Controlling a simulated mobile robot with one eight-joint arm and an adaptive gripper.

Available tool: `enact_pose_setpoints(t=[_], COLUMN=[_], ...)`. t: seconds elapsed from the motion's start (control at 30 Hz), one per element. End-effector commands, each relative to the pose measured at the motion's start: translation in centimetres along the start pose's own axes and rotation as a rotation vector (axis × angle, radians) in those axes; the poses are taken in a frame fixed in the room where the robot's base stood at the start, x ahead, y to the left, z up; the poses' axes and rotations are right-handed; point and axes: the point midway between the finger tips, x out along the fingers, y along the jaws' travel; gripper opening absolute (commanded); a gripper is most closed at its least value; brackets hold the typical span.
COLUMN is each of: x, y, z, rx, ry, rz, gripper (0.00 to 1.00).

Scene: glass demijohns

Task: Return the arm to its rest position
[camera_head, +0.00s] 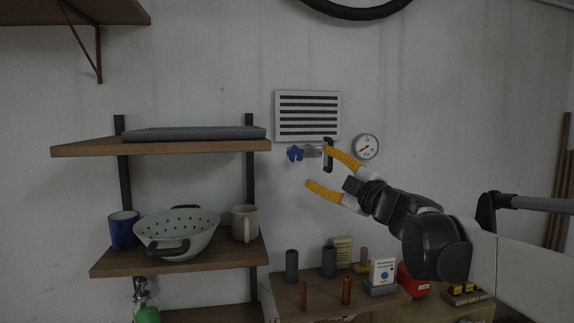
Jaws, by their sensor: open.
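My gripper (317,168) is at the right of centre, with yellow ribbed fingers spread apart and pointing left. Nothing is between the fingers. My black and white arm reaches in from the right edge. The gripper is in front of the wall, above the wooden bench (340,306) and to the right of the shelves. A blue thing (295,153) on the wall shows just beyond the upper finger, with a small dark bracket partly behind that finger. I cannot tell whether they touch it.
Wooden shelves at the left hold a white colander (177,234), a blue mug (123,230), a pale mug (244,223) and a grey slab (194,133). Grey cylinders (291,266), orange pegs (346,290) and small boxes (383,271) stand on the bench. A vent (308,116) and gauge (366,146) are on the wall.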

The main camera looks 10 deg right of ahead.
Motion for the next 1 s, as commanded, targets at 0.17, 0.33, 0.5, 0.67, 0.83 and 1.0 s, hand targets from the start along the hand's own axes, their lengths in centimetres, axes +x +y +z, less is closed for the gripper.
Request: enact_pose_setpoints(t=[0.17, 0.33, 0.5, 0.67, 0.83, 1.0], x=[-0.2, -0.3, -2.0, -6.6, -13.2, -20.1], y=[0.0, -0.1, -2.6, -8.8, -18.5, -30.2], z=[0.0, 0.1, 1.9, 6.4, 11.9, 16.1], rx=[0.0, 0.002, 0.057, 0.209, 0.418, 0.622], ry=[0.0, -0.002, -0.075, -0.259, -0.493, -0.71], rz=[0.0, 0.002, 0.06, 0.161, 0.205, 0.165], gripper=[0.62, 0.62, 0.62, 0.62, 0.62, 0.62])
